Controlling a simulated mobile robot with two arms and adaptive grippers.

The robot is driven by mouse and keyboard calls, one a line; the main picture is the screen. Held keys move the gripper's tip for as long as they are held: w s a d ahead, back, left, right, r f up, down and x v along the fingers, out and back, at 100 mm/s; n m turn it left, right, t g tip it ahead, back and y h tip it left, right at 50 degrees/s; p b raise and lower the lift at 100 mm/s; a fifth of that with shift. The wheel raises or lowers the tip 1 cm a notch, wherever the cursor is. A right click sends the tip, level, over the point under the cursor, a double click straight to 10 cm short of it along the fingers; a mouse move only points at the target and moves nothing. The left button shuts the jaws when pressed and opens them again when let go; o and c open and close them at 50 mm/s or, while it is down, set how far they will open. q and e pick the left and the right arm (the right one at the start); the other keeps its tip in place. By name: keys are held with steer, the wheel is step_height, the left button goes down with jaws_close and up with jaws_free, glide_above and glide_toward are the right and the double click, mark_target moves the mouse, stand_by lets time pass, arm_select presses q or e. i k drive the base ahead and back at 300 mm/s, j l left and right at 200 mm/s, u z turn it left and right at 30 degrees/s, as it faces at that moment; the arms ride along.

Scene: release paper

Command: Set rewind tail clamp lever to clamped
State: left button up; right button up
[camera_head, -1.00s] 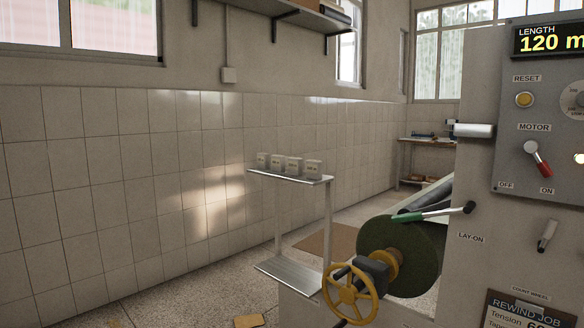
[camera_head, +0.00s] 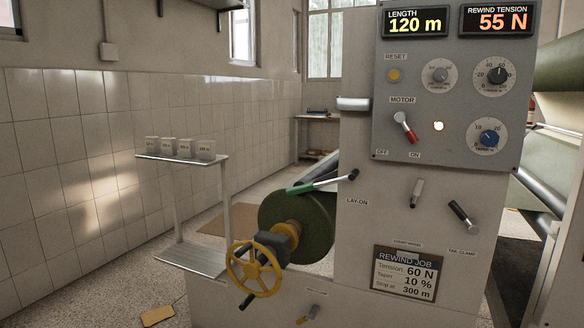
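The tail clamp lever (camera_head: 462,216) is a short dark lever with a light metal end, on the grey machine front above the TAIL CLAMP label (camera_head: 462,252). It tilts, with its upper end to the left and its lower end to the right. Which end is the grip I cannot tell for certain. No marking for its clamped position is readable. Neither of my grippers shows in the head view.
The machine panel (camera_head: 380,130) reads LENGTH 120 m and REWIND TENSION 55 N. A metal stand (camera_head: 182,157) with small boxes is at left.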

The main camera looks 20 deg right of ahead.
mark_target(473, 229)
steer(key=z, duration=1.65)
